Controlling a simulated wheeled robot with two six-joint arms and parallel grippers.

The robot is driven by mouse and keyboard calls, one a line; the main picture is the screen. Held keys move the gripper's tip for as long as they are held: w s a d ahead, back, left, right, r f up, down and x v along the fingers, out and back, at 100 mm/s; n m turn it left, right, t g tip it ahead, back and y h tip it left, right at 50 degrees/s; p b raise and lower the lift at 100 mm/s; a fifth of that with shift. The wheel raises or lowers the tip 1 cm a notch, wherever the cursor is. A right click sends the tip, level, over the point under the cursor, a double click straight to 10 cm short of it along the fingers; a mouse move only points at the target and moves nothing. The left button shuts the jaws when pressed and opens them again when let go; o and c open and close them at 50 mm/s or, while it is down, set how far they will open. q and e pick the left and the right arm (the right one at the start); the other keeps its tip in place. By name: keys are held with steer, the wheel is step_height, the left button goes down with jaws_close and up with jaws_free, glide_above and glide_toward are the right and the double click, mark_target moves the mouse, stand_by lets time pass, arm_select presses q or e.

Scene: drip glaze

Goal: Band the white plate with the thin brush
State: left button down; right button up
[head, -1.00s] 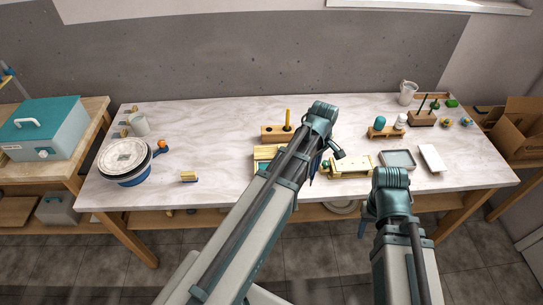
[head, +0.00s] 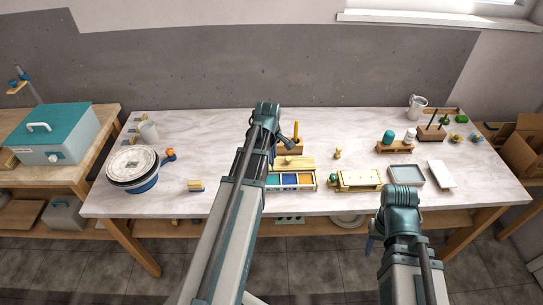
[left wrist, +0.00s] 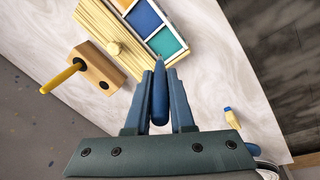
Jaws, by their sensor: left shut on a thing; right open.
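The white plate (head: 132,160) lies on top of a round dark-and-blue stand at the table's left. My left gripper (left wrist: 161,80) is shut on a slim blue-handled tool (left wrist: 160,97), apparently the thin brush; its far end points at the glaze box. In the head view my arm mostly hides this gripper (head: 273,152), just left of the glaze box (head: 291,189). The box shows teal, blue and orange compartments, with a knobbed wooden lid (left wrist: 100,30) beside them. My right gripper (head: 374,243) shows only slightly, low beside its arm at the table's front edge, away from the plate.
A wooden block (head: 288,147) with an upright yellow handle stands behind the glaze box. A yellow-and-blue piece (head: 196,185) lies between plate and box. A wooden rack (head: 358,180), grey tray (head: 406,175) and white slab (head: 441,174) are at right. The left-middle tabletop is mostly clear.

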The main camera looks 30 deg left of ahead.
arm_select(q)
step_height(320, 180, down, 6)
steer(key=b, duration=0.6)
stand_by(1.5)
steer(key=r+p, duration=0.3)
steer(key=shift+s+d, duration=0.1)
steer(key=shift+s, duration=0.25)
steer(key=shift+r, duration=0.1)
stand_by(0.4)
